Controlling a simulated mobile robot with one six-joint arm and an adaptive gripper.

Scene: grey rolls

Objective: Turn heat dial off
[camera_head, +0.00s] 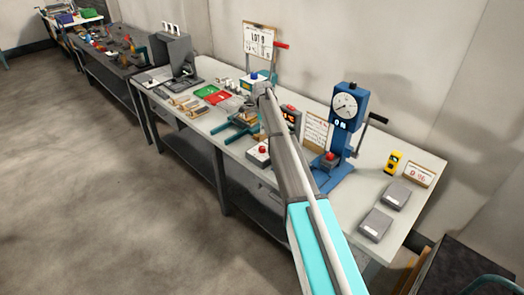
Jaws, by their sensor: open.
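My arm reaches up from the bottom edge across the middle of the bench, and its far end is near the dark box. I cannot make out my gripper's fingers in this view. A dark box with an orange display (288,117) and a red part on top stands just right of my arm, partly hidden by it. I cannot make out a heat dial for certain. A blue press (345,125) with a round white gauge and a side lever stands farther right.
The grey workbench (405,222) holds a white box with a red button (258,155), a red tray (217,97), a green tray (206,91), a yellow meter (394,162) and two grey boxes (397,195) at the right. A sign board (259,42) stands behind. The floor at left is clear.

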